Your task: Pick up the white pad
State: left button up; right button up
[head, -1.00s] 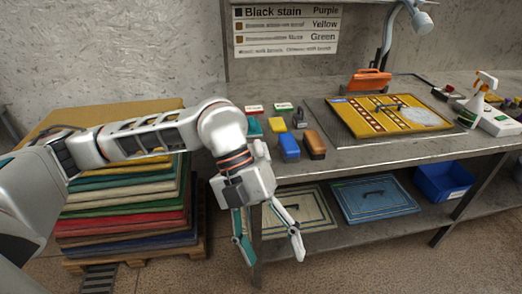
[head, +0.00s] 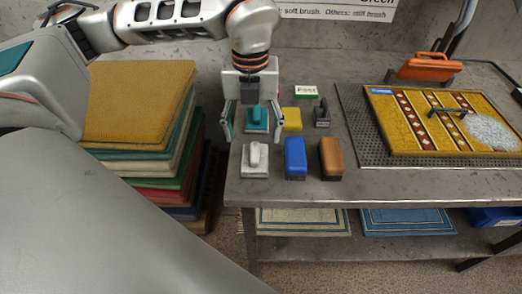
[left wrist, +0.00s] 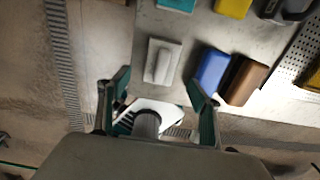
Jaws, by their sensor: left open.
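The white pad (head: 255,161), a flat block with a raised white grip, lies near the front left edge of the grey bench. It also shows in the left wrist view (left wrist: 162,62), beyond the fingertips. My left gripper (head: 253,138) is open and empty, pointing down, with its two fingers apart. In the head view its fingertips show just behind the pad, on either side of a teal pad (head: 257,117). In the left wrist view the left gripper (left wrist: 158,88) has nothing between its fingertips. My right gripper is not in view.
A blue brush (head: 295,158) and a brown brush (head: 331,158) stand to the right of the white pad. A yellow block (head: 291,118) and a dark stamp-like tool (head: 322,114) are behind them. Stacked rugs (head: 140,100) stand left of the bench (head: 400,183).

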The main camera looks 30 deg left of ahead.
aim_at(255, 151)
pick_arm(q)
jog(key=shift+s+f, duration=0.2)
jog(key=shift+f, duration=0.75)
jog(key=f, duration=0.5)
jog(key=shift+w+d, duration=0.1)
jog(key=shift+w, duration=0.2)
jog(key=shift+c, duration=0.4)
jog(key=c, duration=1.1)
